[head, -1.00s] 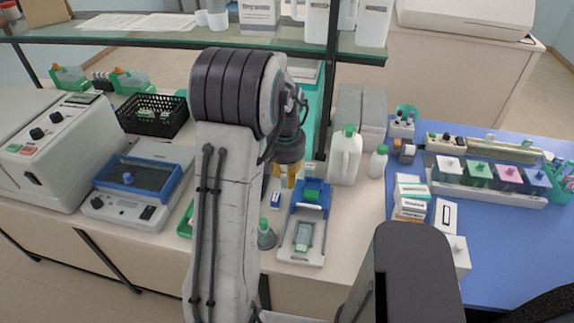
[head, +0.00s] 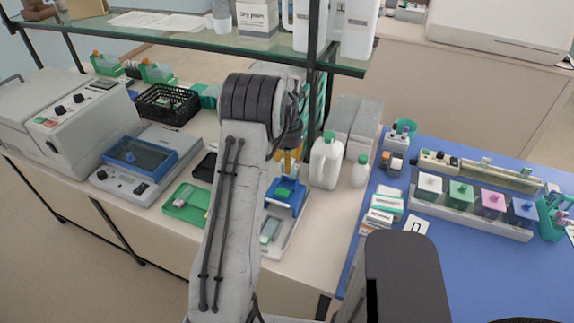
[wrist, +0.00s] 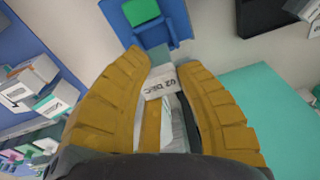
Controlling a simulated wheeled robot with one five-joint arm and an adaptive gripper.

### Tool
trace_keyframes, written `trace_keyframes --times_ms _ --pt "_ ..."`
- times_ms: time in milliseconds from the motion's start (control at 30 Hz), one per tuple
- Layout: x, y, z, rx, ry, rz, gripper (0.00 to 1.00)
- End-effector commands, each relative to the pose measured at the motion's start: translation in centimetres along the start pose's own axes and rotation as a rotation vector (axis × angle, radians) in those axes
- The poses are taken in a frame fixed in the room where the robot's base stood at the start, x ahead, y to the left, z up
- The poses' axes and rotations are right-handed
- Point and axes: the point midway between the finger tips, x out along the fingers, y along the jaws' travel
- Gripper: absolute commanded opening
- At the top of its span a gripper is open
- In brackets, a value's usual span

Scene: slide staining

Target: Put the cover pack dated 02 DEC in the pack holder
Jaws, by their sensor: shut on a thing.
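My gripper (wrist: 166,105) has yellow ribbed fingers and is shut on a small pale pack (wrist: 161,84) in the wrist view. The pack's end label faces the camera, turned around, and seems to read 02 DEC. In the head view my gripper (head: 288,162) is partly hidden by my arm, just behind a blue stand with a green block (head: 285,190). The pack is not distinguishable there. The blue stand also shows at the top of the wrist view (wrist: 145,22), beyond the fingertips. I cannot tell which thing is the pack holder.
White bottles with green caps (head: 325,160) stand right of my gripper. Small boxes (head: 383,208) and a row of staining jars (head: 475,207) stand on the blue mat (head: 455,258). A green tray (head: 185,205) lies left of my arm. A glass shelf (head: 190,42) crosses above.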

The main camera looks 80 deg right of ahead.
Motion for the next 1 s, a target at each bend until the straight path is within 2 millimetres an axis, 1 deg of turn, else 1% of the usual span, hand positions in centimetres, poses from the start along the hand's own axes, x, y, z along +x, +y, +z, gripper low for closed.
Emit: trace_keyframes --times_ms 267,467,867,1000 --pt "0.4 0.0 0.1 0.018 -0.002 0.001 0.0" --pt "1.1 0.0 0.1 0.018 -0.003 0.001 0.0" --pt "3.4 0.1 0.3 0.017 -0.003 0.001 0.0" --pt "4.5 0.1 0.4 0.017 -0.001 0.0 0.0"
